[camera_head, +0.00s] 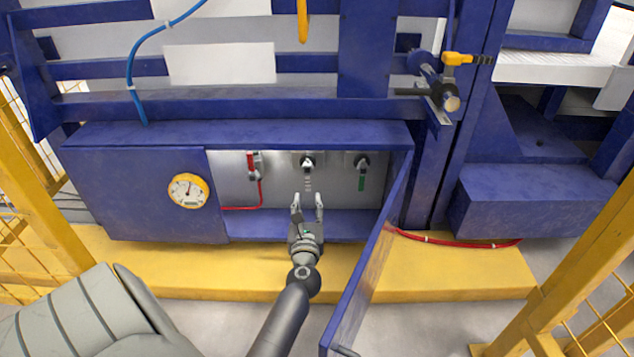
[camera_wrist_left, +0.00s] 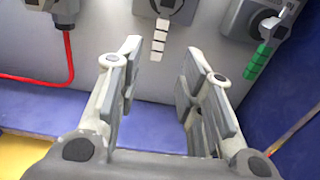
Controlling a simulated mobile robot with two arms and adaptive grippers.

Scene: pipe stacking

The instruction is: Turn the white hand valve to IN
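The white hand valve (camera_head: 308,163) is the middle of three valves on the grey back panel inside the open blue cabinet. My left gripper (camera_head: 307,202) is just inside the cabinet opening, below and in front of the white valve. Its two fingers are spread and empty, apart from the valve. In the left wrist view the fingertips (camera_wrist_left: 161,48) point towards the panel. My right gripper is not in view.
A red-marked valve (camera_head: 254,166) with a red hose is to the left, and a green-marked valve (camera_head: 362,164) to the right. The open cabinet door (camera_head: 368,265) stands close to the right of my arm. A yellow gauge (camera_head: 188,190) is on the cabinet's left front.

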